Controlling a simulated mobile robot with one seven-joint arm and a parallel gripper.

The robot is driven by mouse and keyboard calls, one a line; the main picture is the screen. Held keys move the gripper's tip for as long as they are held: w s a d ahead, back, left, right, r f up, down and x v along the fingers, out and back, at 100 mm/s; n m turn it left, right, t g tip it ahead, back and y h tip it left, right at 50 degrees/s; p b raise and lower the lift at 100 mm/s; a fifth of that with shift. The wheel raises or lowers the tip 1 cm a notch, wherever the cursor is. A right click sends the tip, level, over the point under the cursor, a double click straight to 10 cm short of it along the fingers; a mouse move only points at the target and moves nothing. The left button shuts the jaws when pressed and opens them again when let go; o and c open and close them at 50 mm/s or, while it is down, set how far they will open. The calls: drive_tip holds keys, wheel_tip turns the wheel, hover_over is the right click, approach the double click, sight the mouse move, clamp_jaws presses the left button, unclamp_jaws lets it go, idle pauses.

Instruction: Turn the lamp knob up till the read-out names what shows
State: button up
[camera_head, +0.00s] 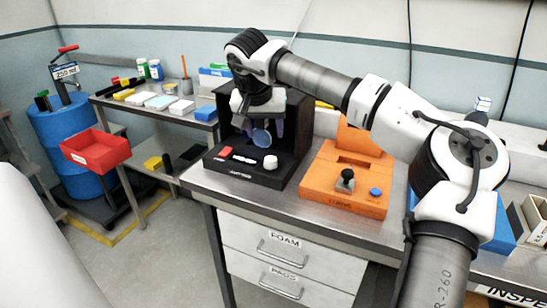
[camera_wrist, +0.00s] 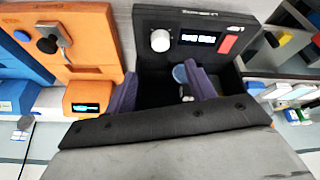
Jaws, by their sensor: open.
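The black lamp module (camera_head: 236,174) is an open-fronted booth on the bench. Its white round knob (camera_head: 270,162) stands on the front panel, right of a small lit read-out (camera_head: 244,157) and a red button (camera_head: 225,152). In the wrist view the same knob (camera_wrist: 161,40) and read-out (camera_wrist: 198,39) show; the read-out's letters are too small to read. A round blue disc (camera_head: 261,137) shows inside the booth, also in the wrist view (camera_wrist: 180,73). My gripper (camera_head: 264,128) is at the booth's opening, above and behind the knob. Its purple fingers (camera_wrist: 164,88) are apart, and not touching the knob.
An orange module (camera_head: 345,190) with a dark-knobbed lever (camera_head: 345,178) and blue button (camera_head: 376,192) stands to the right. A side bench (camera_head: 150,112) with coloured blocks and bottles stands at left, beside a red bin (camera_head: 95,150) and blue drum (camera_head: 62,125). The bench strip before the modules is clear.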

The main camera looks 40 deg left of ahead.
sight(270, 158)
drive_tip(key=p+x, duration=0.1)
drive_tip(key=x, duration=1.1)
drive_tip(key=shift+s+p, duration=0.1)
drive_tip(key=shift+p, duration=0.25)
drive_tip(key=c, duration=1)
drive_tip(key=shift+o, duration=0.2)
drive_tip(key=m+h, duration=0.1)
drive_tip(key=m, duration=0.1)
drive_tip(key=m+h, duration=0.1)
drive_tip(key=m, duration=0.1)
drive_tip(key=shift+a+r+m, duration=0.1)
drive_tip(key=shift+a+m, duration=0.1)
drive_tip(key=shift+m, duration=0.1)
drive_tip(key=shift+a+m+h+p, duration=0.1)
drive_tip(key=shift+m+h+p, duration=0.45)
drive_tip(key=shift+m, duration=0.75)
drive_tip(key=shift+a+m+h+p, duration=0.1)
drive_tip(key=shift+m+h+p, duration=0.25)
drive_tip(key=shift+m+p, duration=0.7)
drive_tip(key=shift+m+b, duration=0.3)
drive_tip(key=shift+m, duration=0.05)
